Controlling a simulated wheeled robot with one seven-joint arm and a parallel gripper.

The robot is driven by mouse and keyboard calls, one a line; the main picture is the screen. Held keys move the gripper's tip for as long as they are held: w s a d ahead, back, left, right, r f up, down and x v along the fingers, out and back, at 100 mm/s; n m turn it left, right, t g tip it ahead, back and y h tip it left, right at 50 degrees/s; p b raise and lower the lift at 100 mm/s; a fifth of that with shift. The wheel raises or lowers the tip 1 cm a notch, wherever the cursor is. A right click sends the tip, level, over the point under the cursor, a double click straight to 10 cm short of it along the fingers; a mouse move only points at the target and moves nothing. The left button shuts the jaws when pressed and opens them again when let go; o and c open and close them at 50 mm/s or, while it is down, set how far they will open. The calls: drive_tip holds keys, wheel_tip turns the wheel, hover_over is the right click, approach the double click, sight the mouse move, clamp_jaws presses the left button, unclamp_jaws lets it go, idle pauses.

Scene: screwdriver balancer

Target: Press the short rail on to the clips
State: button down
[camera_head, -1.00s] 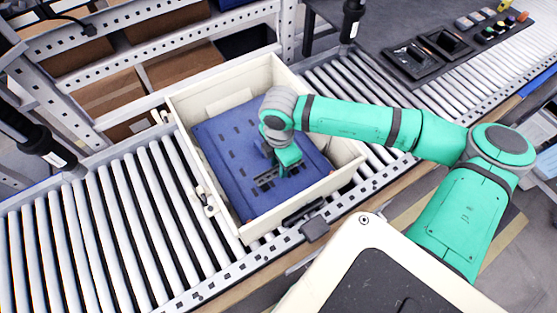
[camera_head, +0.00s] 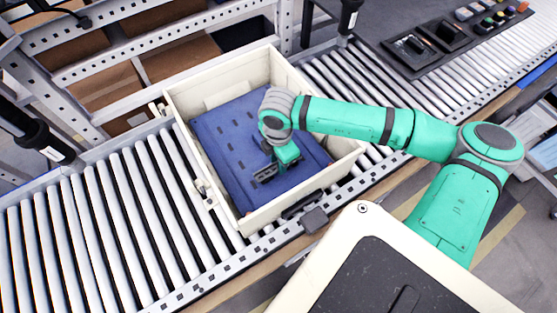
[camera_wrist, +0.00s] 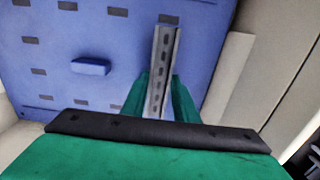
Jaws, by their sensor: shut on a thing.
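My gripper (camera_head: 268,172) is inside a cream crate, low over a blue slotted panel (camera_head: 222,133). In the wrist view its green fingers (camera_wrist: 158,95) are shut on a short grey metal rail (camera_wrist: 163,52) with a row of slots. The rail points away from the gripper, over the panel. I cannot tell whether it touches the panel or a clip. A small raised blue block, perhaps a clip (camera_wrist: 91,66), stands on the panel left of the rail. Any clip beneath the rail is hidden. In the head view the gripper covers most of the rail.
The cream crate (camera_head: 190,160) has high walls around the panel and sits on a roller conveyor (camera_head: 90,235). A pale strip (camera_wrist: 228,75) lies beside the panel near the crate wall. Dark trays (camera_head: 415,50) and coloured parts stand at the back right.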

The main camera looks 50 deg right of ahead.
drive_tip(key=shift+f, duration=0.75)
idle(1.5)
drive_tip(key=c, duration=1.3)
unclamp_jaws()
wheel_tip(320, 180, up, 11)
drive_tip(key=shift+f, duration=0.1)
